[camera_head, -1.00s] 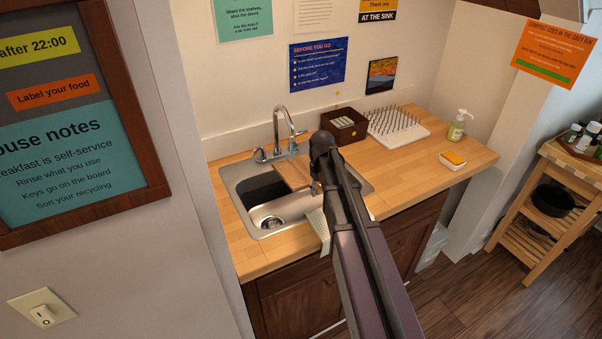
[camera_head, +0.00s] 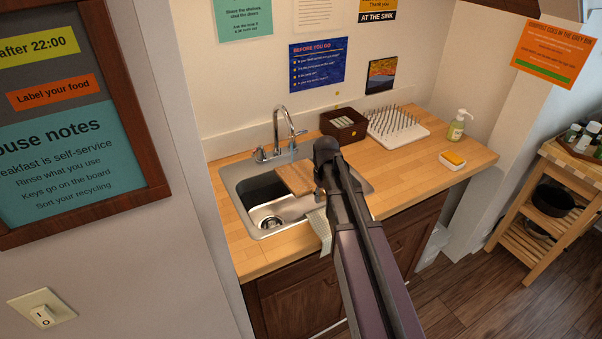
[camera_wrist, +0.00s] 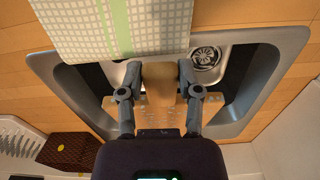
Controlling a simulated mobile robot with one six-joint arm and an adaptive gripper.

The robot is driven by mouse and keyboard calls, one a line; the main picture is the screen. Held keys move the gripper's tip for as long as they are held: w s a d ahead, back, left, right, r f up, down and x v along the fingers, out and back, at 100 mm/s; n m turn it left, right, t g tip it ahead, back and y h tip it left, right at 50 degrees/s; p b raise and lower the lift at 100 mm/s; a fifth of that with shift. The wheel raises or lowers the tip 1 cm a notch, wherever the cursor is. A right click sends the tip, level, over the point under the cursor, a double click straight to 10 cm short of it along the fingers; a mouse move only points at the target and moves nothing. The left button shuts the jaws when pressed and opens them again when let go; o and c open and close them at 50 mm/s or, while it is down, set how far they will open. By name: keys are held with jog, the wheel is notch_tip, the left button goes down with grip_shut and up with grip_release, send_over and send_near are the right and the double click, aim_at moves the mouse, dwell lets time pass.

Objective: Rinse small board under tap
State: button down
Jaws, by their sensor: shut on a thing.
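The small board (camera_head: 296,179) is brown wood and sits tilted over the sink basin (camera_head: 238,205), to the right of and below the tap spout. The chrome tap (camera_head: 280,125) stands at the back edge of the sink. In the wrist view my gripper (camera_wrist: 158,82) is shut on the board (camera_wrist: 159,75), a finger on each side. The round drain (camera_wrist: 205,57) shows beside the board in the wrist view.
A checked cloth (camera_wrist: 75,30) hangs over the sink's front edge, close to my gripper. On the wooden counter (camera_head: 395,185) stand a dark box (camera_head: 343,125), a white spiked rack (camera_head: 398,127), a soap bottle (camera_head: 458,127) and a sponge dish (camera_head: 452,163). The counter's front right is clear.

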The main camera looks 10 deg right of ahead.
jog(key=shift+s+d, duration=0.2)
jog(key=shift+s, duration=1)
jog(key=shift+s+d, duration=0.2)
jog(key=shift+s, duration=1)
jog(key=shift+r, duration=0.1)
jog(key=s+r+p, duration=0.4)
jog(key=s, duration=0.1)
jog(key=shift+d, duration=0.45)
jog(key=shift+f, duration=0.15)
dwell(0.8)
